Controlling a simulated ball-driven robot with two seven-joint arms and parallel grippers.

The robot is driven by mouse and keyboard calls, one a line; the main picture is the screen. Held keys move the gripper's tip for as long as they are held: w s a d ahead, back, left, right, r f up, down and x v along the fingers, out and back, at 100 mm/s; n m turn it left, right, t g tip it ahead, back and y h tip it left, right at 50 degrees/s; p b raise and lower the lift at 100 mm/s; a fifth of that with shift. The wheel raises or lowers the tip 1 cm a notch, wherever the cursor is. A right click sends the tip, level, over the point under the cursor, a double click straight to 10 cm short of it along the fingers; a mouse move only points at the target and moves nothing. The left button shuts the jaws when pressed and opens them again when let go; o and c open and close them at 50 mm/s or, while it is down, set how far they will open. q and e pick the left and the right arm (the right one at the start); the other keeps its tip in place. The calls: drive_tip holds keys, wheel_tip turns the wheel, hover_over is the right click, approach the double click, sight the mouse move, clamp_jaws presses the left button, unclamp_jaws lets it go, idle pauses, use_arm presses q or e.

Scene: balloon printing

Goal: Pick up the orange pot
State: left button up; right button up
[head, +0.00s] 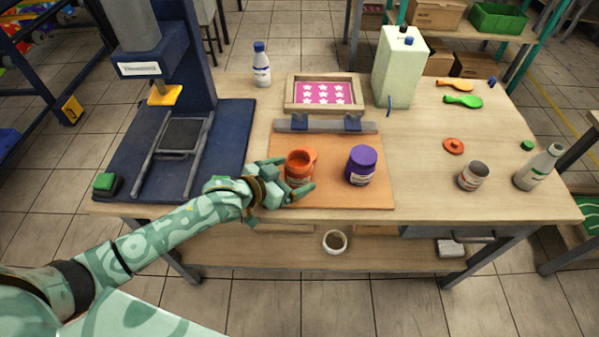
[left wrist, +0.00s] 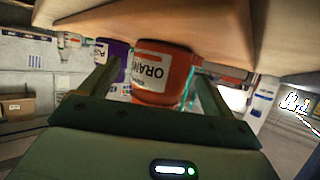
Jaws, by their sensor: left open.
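The orange pot (head: 299,168) stands upright and open-topped on a brown board (head: 330,199) on the table. In the left wrist view the pot (left wrist: 160,80) shows its white label, partly readable as "ORAN", and the picture is turned over. My left gripper (head: 290,178) is open at the pot's near left side, with one finger to each side of it. In the left wrist view the pot appears between the two fingers, with a gap on the left finger's side; contact on the right is unclear. My right gripper is not in view.
A purple-lidded pot (head: 362,165) stands just right of the orange pot. A printing frame (head: 324,127) lies behind the pots, and a blue press (head: 178,150) stands at the left. An orange lid (head: 453,146), an open can (head: 473,176) and a bottle (head: 540,168) are at the right.

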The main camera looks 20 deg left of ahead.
use_arm(q)
drive_tip(key=shift+x, duration=0.8)
drive_tip(key=shift+s, duration=0.15)
drive_tip(key=c, duration=1.2)
drive_tip(key=shift+r, duration=0.1)
